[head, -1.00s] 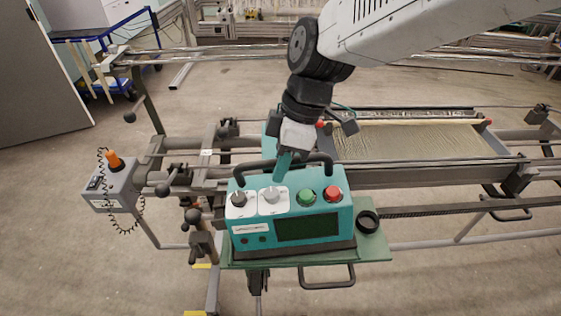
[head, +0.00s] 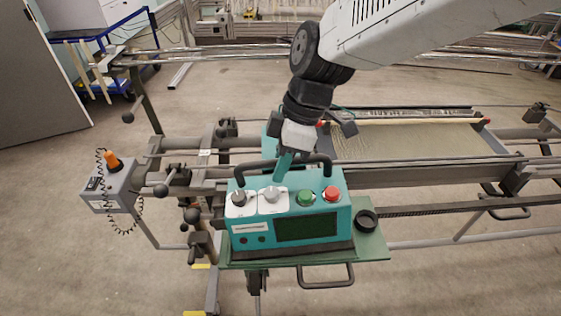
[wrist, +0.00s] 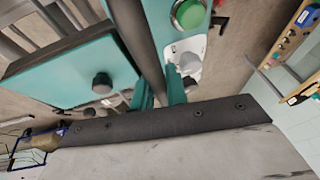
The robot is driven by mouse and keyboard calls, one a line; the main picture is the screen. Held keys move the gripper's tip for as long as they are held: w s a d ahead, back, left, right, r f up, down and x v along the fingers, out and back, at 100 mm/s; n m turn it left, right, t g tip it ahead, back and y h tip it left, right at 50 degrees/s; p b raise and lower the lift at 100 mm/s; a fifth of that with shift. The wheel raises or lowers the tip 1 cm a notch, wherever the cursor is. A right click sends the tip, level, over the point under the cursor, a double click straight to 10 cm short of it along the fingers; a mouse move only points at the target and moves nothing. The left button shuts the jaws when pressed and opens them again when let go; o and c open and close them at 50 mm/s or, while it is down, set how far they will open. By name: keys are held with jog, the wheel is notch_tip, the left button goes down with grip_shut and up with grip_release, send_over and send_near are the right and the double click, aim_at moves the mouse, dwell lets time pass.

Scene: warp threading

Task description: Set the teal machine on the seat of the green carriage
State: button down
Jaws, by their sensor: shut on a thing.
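The teal machine (head: 301,229) has a dark screen, a green and a red button, white-plated knobs and a black top handle (head: 252,167). In the head view it sits at or just over the green seat plate of the carriage (head: 371,241); I cannot tell whether it touches. My gripper (head: 284,165) comes down from above and is shut on the black handle. In the wrist view the teal fingers (wrist: 162,100) are beside the dark handle bar (wrist: 135,35), with the green button (wrist: 188,14) near. The machine hides most of the plate.
A black ring (head: 366,221) lies on the plate right of the machine. A grey control box (head: 109,187) with an orange knob is at left. Frame rails and a panel of threads (head: 410,141) lie behind. Open floor is in front.

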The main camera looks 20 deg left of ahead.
jog(key=shift+w+d+f+g+y, duration=0.15)
jog(key=shift+d+f+g+y, duration=0.2)
jog(key=shift+d+f, duration=0.35)
jog(key=shift+w+f, duration=0.15)
jog(key=shift+w, duration=0.15)
dwell(1.1)
jog(key=c, duration=1.3)
grip_release()
jog(key=shift+w, duration=0.1)
jog(key=shift+f, duration=0.1)
